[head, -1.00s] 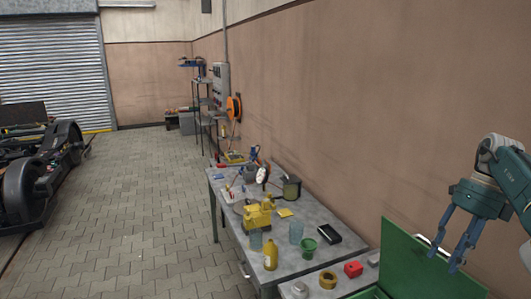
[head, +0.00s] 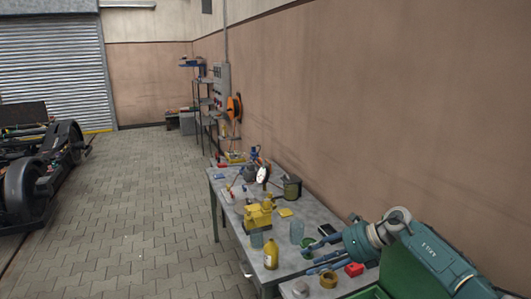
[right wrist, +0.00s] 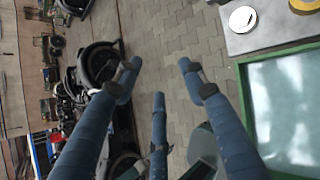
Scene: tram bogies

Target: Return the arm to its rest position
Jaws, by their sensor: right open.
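My right gripper (head: 309,258) reaches in from the right on a teal arm and points left, over the front part of the workbench in the head view. Its blue fingers are spread and empty; they also show in the right wrist view (right wrist: 160,76) with paved floor behind them. In the head view the fingers pass in front of the green cup (head: 306,241) and near the red block (head: 354,269); I cannot tell how high above them. My left gripper is not in view.
The grey workbench (head: 232,222) holds a yellow machine (head: 257,215), a yellow bottle (head: 271,255), a clear jar (head: 297,232) and a yellow ring (head: 328,279). A green box (head: 405,270) stands right. The wall (head: 400,120) runs behind. Paved floor (head: 140,220) is free at left.

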